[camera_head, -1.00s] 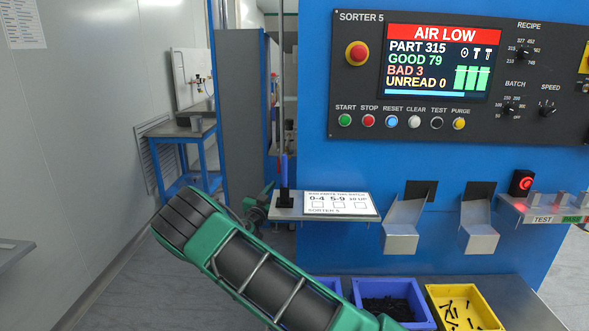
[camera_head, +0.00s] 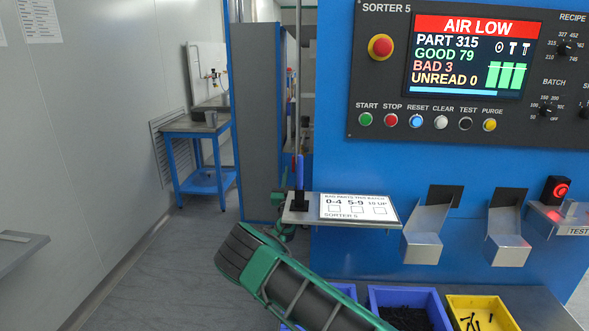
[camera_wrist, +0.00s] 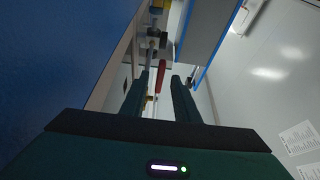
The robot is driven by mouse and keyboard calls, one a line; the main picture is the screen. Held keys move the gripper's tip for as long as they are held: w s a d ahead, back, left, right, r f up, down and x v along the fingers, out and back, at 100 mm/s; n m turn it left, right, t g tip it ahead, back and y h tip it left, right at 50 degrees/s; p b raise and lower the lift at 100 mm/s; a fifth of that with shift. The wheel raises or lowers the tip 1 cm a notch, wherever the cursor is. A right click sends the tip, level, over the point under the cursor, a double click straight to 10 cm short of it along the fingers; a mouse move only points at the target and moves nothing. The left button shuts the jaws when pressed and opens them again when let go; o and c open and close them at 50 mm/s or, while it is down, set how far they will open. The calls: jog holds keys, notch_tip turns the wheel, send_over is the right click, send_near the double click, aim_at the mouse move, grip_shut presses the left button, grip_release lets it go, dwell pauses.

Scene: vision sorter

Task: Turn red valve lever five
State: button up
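In the wrist view a red, elongated handle (camera_wrist: 161,74), which looks like a valve lever, shows beyond my fingertips, in the gap between them. My gripper (camera_wrist: 160,82) is open, with its two dark fingers apart and nothing held. The handle appears some distance ahead, and I cannot read a number on it. In the head view my green arm reaches forward at the bottom middle; my fingers are not clear there, and I cannot make out the red lever.
The blue sorter with its control panel (camera_head: 453,133) stands at the right, its screen reading AIR LOW. A small shelf with a card (camera_head: 358,207) juts from it. Blue and yellow bins (camera_head: 482,302) sit below. A grey cabinet (camera_head: 256,118) and blue-legged bench (camera_head: 200,128) stand behind. Left floor is clear.

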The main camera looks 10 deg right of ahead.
aim_at(293, 167)
jog(key=shift+x, duration=2.35)
grip_shut()
